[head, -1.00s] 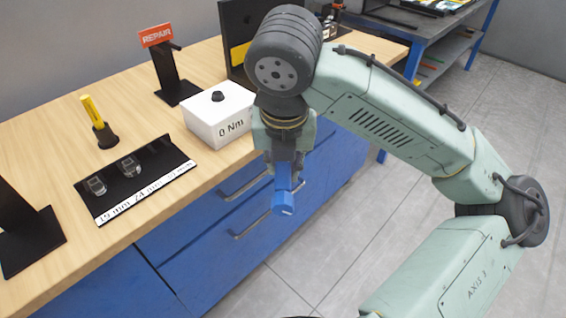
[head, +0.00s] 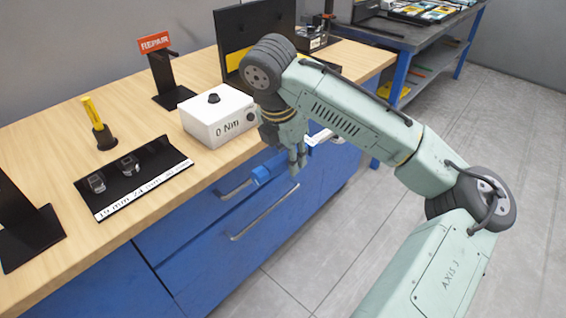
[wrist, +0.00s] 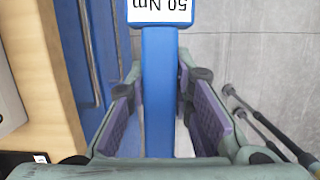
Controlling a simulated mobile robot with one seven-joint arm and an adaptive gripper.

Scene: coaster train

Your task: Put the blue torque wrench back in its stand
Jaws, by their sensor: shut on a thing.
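The blue torque wrench is in my gripper (head: 297,160). In the head view its blue end (head: 261,175) shows left of the fingers, and a white part shows to their right, in front of the drawers. In the wrist view the blue shaft (wrist: 159,85) runs between the two fingers, with an upside-down "50 Nm" label (wrist: 160,10) at the top. The wrench is off the bench, beyond its front edge. I cannot tell which stand is its own; a black stand with a REPAIR sign (head: 154,43) and another black stand (head: 30,235) are on the bench.
A white box reading 0 Nm (head: 216,118) sits near the bench edge. A black socket tray (head: 150,178) holds two sockets. A yellow-handled tool (head: 92,110) stands in a black holder. A black board with a yellow strip (head: 238,60) is behind. The grey floor (head: 430,190) is open.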

